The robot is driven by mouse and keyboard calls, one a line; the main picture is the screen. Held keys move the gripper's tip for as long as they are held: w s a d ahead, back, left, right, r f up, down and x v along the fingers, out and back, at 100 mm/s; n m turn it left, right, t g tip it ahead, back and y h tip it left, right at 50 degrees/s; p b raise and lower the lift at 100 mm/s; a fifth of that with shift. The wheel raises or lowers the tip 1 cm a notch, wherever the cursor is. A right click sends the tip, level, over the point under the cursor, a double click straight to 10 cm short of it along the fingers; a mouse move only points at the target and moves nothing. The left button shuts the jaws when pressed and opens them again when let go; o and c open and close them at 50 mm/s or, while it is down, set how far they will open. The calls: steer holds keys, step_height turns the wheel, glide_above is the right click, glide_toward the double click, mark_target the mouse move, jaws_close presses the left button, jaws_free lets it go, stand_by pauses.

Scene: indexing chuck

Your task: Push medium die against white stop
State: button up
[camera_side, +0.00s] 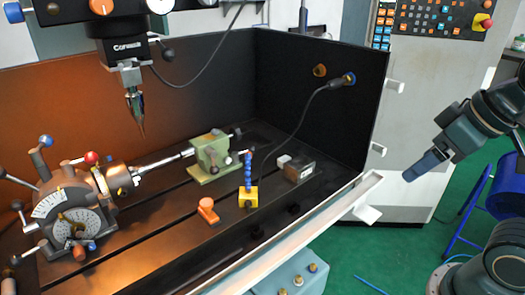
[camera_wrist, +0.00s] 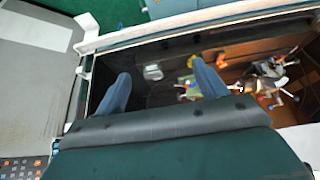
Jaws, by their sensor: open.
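My gripper (camera_side: 427,165) is outside the black enclosure, to the right of its wall, far from the work. In the wrist view my gripper (camera_wrist: 162,86) has its two blue fingers wide apart with nothing between them. A small whitish block (camera_side: 284,161) sits on the bed beside a dark grey block with a clear-looking face (camera_side: 300,171). A pale block (camera_wrist: 153,72) shows between the fingers in the wrist view, well beyond them. I cannot tell for certain which piece is the medium die or the white stop.
The indexing chuck (camera_side: 88,205) stands at left. A green tailstock (camera_side: 210,157), a yellow block with a blue hose (camera_side: 247,196) and an orange piece (camera_side: 208,210) stand on the slotted bed. A spindle (camera_side: 133,90) hangs above. The enclosure's right wall (camera_side: 325,110) is tall.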

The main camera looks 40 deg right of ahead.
steer(key=c, duration=0.7)
steer(key=shift+w+r, duration=0.15)
steer(key=shift+w, duration=0.3)
steer(key=c, duration=0.6)
steer(key=shift+g, duration=0.8)
steer(key=w, duration=0.3)
steer(key=w+d, duration=0.1)
steer(key=w, duration=0.2)
steer(key=shift+w+d+r, duration=0.1)
steer(key=shift+w+r, duration=0.05)
jaws_close()
steer(key=w+d+f+g, duration=0.2)
steer(key=w+d+f, duration=0.1)
steer(key=w+f, duration=0.4)
steer(key=w+d+f+g, duration=0.2)
steer(key=w+f, duration=0.5)
steer(key=w, duration=0.5)
steer(key=shift+d, duration=0.65)
